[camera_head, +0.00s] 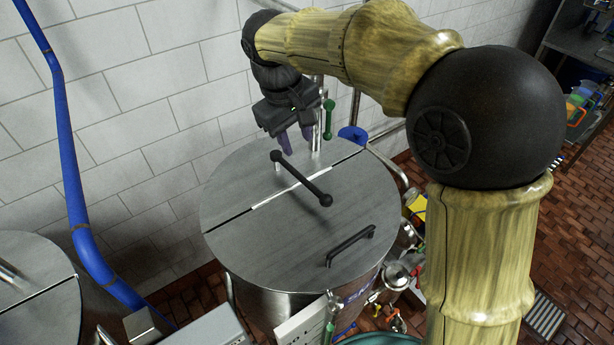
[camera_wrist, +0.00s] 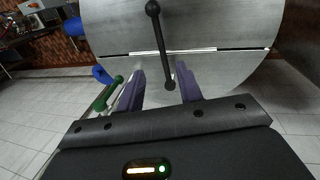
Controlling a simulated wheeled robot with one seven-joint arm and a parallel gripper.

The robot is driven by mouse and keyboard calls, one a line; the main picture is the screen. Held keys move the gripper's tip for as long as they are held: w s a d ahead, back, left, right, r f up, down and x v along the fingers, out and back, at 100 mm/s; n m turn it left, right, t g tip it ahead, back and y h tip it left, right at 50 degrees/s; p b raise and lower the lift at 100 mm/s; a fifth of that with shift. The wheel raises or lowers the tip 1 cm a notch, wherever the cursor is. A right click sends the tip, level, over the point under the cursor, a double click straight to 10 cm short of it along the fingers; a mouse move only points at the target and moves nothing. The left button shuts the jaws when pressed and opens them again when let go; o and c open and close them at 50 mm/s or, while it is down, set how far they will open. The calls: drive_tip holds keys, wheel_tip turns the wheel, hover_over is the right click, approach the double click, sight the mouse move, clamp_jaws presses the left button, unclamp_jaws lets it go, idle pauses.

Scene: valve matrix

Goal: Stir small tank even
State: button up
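The small round steel tank (camera_head: 270,295) stands in the middle of the head view under a flat lid (camera_head: 250,210) split by a dark slot with a white strip. A black rod with ball ends (camera_head: 300,178) slants over the slot; it also shows in the wrist view (camera_wrist: 160,45). My gripper (camera_head: 296,138) hangs above the lid's far edge, close to the rod's far end. In the wrist view my gripper (camera_wrist: 163,76) has its two purple fingers apart, with the rod's near ball end seen between them. I see no clear contact. Anything inside the tank is hidden.
A black handle (camera_head: 351,246) is fixed on the lid's near half. A green-handled valve (camera_head: 328,118) and a blue cup-like part (camera_head: 353,133) stand right of my gripper. A blue pipe (camera_head: 65,150) and another tank (camera_head: 30,270) are at left. A white tiled wall lies behind.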

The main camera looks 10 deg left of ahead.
sight(308, 184)
drive_tip(key=f+p, duration=0.1)
drive_tip(key=f, duration=0.3)
drive_tip(key=w+d+f+p, duration=0.1)
drive_tip(key=f, duration=0.4)
drive_tip(key=w+f+p, duration=0.1)
drive_tip(key=f, duration=0.4)
drive_tip(key=shift+w+d+f, duration=0.1)
drive_tip(key=shift+w+d, duration=0.1)
drive_tip(key=shift+d, duration=0.15)
drive_tip(key=shift+s, duration=0.1)
clamp_jaws()
